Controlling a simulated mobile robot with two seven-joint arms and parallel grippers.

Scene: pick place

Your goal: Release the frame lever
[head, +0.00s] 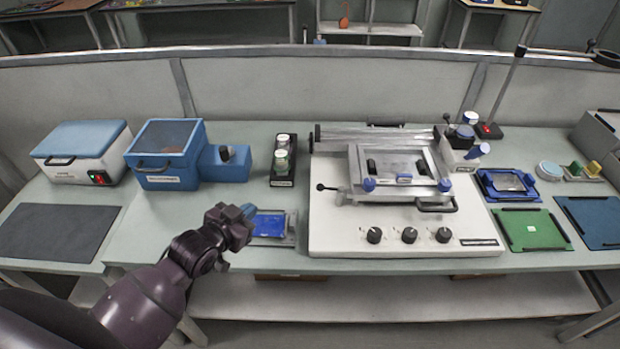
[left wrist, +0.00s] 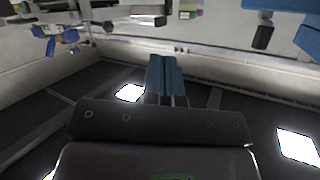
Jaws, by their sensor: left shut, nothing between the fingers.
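The white stencil-printer machine (head: 330,228) stands in the middle of the bench, with a silver frame (head: 352,160) on top. A small lever with a black ball knob (head: 321,187) sticks out at the left side of the frame; I take it to be the frame lever. My left gripper (head: 249,210) is left of the machine, apart from the lever, over a small fixture with a blue plate. Its blue fingers (left wrist: 165,75) are closed together and empty in the left wrist view. My right gripper is in neither view.
The blue plate (head: 268,226) lies in a grey holder by the front edge. A black rack with jars (head: 283,160) stands behind it. A green board (head: 532,230) lies at right.

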